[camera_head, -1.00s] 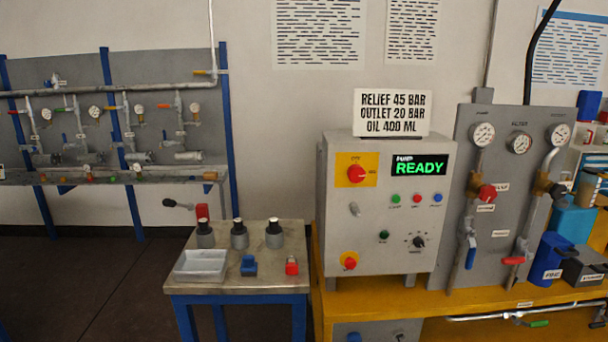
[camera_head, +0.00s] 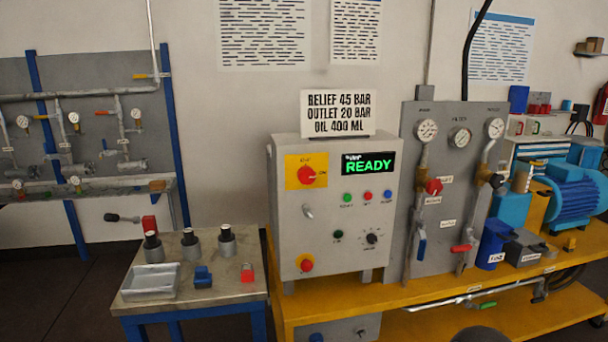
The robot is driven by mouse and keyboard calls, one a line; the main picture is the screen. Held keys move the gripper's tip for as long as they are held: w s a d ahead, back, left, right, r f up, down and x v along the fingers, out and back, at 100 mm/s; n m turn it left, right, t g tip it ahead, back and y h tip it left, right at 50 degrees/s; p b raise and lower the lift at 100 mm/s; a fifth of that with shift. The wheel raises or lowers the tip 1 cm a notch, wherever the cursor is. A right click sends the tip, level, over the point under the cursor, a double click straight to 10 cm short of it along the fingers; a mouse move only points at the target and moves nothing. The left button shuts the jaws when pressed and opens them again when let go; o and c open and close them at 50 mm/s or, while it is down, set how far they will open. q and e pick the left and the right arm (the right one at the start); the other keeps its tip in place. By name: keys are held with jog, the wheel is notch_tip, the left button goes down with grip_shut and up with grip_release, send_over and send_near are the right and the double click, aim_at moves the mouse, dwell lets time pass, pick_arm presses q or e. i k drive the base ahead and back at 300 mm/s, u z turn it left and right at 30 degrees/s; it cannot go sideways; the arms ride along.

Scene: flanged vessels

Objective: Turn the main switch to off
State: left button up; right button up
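The main switch (camera_head: 306,175) is a red rotary knob on a square yellow plate. It is at the upper left of the front of a grey control box (camera_head: 333,260). The label on the plate is too small to read for sure. The display (camera_head: 368,164) beside it reads READY in green. Neither of my grippers is in view. A dark rounded shape at the bottom edge, right of centre, is too cut off to identify.
A red button (camera_head: 306,264) on yellow sits lower on the box. Small buttons and a black dial (camera_head: 372,238) are to its right. A gauge panel (camera_head: 436,250) stands to the right on the yellow bench. A small table (camera_head: 230,293) with fittings stands left.

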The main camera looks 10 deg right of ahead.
aim_at(307, 176)
jog(key=i, duration=0.95)
jog(key=z, duration=0.05)
